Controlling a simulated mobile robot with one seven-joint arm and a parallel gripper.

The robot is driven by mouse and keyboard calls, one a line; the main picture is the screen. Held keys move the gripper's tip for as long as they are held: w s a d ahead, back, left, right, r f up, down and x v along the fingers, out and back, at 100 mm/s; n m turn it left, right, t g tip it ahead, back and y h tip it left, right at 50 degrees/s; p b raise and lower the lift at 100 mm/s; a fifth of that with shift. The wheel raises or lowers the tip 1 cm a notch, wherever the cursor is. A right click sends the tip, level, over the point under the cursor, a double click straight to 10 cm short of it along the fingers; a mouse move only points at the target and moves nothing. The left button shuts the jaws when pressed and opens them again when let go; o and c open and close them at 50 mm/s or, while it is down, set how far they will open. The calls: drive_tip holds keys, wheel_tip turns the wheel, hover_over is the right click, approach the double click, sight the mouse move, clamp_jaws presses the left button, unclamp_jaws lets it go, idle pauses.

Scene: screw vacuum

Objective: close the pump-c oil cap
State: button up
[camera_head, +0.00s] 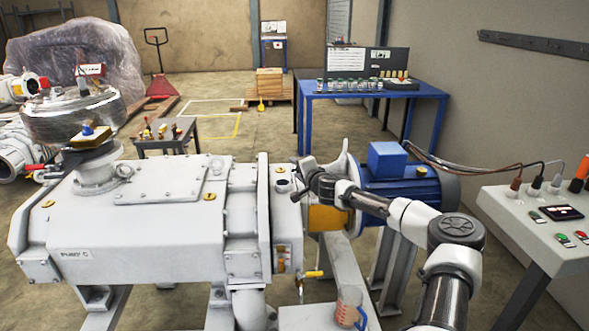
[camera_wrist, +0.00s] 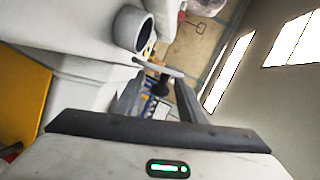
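Pump C (camera_head: 140,217) is the white machine with a "PUMP C" label. Its oil neck (camera_head: 283,184) is a short tube on the top right end. In the wrist view the oil neck (camera_wrist: 133,29) is uncovered, with a dark hollow mouth. The oil cap (camera_wrist: 171,72) is a pale disc seen edge-on beside the neck's rim, with a dark knob towards me. My gripper (camera_wrist: 160,88) has its fingers apart on either side of the knob; contact is unclear. In the head view my gripper (camera_head: 309,175) is just right of the neck, and the cap cannot be made out.
A blue motor (camera_head: 405,185) and its pale flange stand close to my gripper. A control console (camera_head: 525,205) is at the right. A blue table (camera_head: 372,95) with small bottles stands behind. Open floor lies beyond the pump.

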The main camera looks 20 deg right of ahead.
drive_tip(key=shift+x, duration=1.3)
drive_tip(key=shift+c, duration=0.3)
clamp_jaws()
